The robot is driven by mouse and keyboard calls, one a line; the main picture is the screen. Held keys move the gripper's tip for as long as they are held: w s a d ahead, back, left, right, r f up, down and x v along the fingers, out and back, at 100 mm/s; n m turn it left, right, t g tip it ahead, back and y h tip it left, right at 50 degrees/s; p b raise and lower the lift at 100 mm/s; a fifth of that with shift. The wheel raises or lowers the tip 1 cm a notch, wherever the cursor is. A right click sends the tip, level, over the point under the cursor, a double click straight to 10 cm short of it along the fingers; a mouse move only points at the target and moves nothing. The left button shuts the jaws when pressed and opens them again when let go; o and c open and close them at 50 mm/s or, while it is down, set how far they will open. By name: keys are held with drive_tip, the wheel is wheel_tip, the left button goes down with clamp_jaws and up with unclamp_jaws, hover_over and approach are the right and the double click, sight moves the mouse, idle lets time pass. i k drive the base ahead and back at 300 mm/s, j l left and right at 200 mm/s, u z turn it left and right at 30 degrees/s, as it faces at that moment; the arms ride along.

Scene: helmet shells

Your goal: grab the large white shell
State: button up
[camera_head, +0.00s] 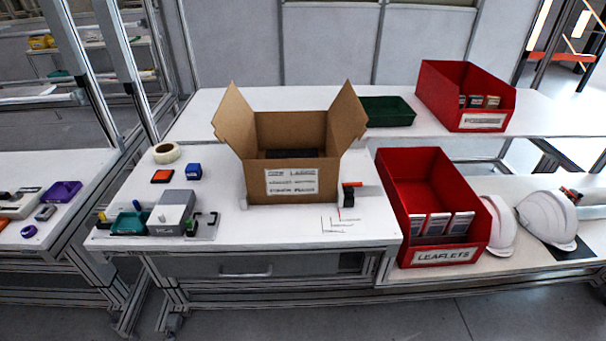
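Two white helmet shells are on the right-hand table. The one further right (548,218) shows more fully and looks larger; it sits beside a dark flat patch on the table. The other white shell (502,228) is just left of it, partly hidden behind the red leaflets bin. I cannot tell for sure which is the large one. My gripper is not in view.
The red leaflets bin (440,257) stands directly left of the shells. A small red and black object (571,195) is behind the right shell. An open cardboard box (291,183) stands on the middle table. A second red bin (486,123) and green tray (390,112) are behind.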

sight(548, 215)
drive_tip(key=l+z, duration=0.35)
drive_tip(key=k+l+z, duration=0.1)
drive_tip(key=z, duration=0.2)
drive_tip(key=l+z, duration=0.35)
